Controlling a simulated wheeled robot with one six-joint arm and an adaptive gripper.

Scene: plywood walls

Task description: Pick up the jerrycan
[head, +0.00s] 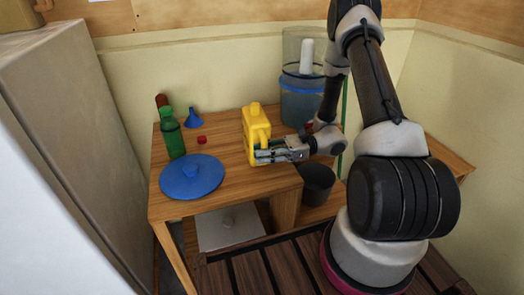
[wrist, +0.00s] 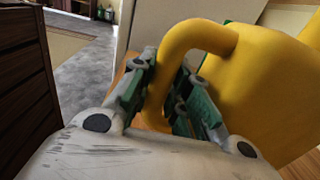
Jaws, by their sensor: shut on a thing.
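The yellow jerrycan (head: 257,130) stands upright on the wooden table, near its right part, in the head view. It also fills the right of the wrist view (wrist: 265,85), with its curved handle (wrist: 196,38) in front. My gripper (head: 262,156) reaches in from the right, low at the jerrycan's near side. In the wrist view my gripper (wrist: 172,100) has its fingers on both sides of the handle, shut on it. Whether the jerrycan's base touches the table is hard to tell.
A blue round lid (head: 192,176), a green bottle (head: 172,135), a blue funnel (head: 194,118) and a small red cap (head: 201,140) are on the table's left. A clear blue container (head: 301,98) stands behind right. A dark bucket (head: 317,183) sits below right.

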